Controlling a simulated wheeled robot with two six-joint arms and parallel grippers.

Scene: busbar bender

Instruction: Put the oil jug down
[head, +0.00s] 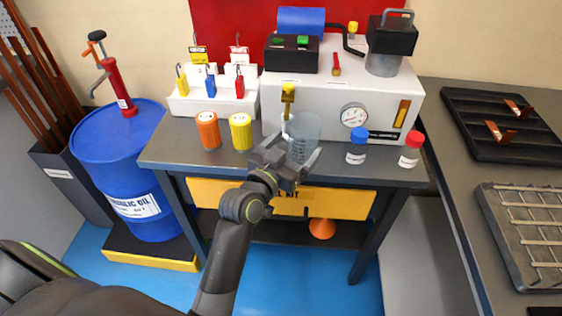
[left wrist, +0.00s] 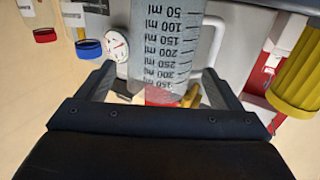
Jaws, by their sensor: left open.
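The oil jug (head: 302,128) is a clear measuring jug with dark graduation marks. It appears to stand upright on the grey workbench (head: 218,166), in front of the white machine. My left gripper (head: 294,162) is open, with its fingers on either side of the jug's lower part. In the left wrist view, the jug (left wrist: 168,40) shows its ml scale and a handle on its right side, between the spread fingers of the gripper (left wrist: 155,90). I cannot tell whether a finger touches it. The right gripper is out of view.
The white machine (head: 278,116) with a gauge (head: 354,115) is behind the jug. Orange (head: 208,131) and yellow (head: 241,131) containers stand left. Blue-capped (head: 357,147) and red-capped (head: 410,151) bottles stand right. A blue oil drum (head: 122,165) stands left of the bench.

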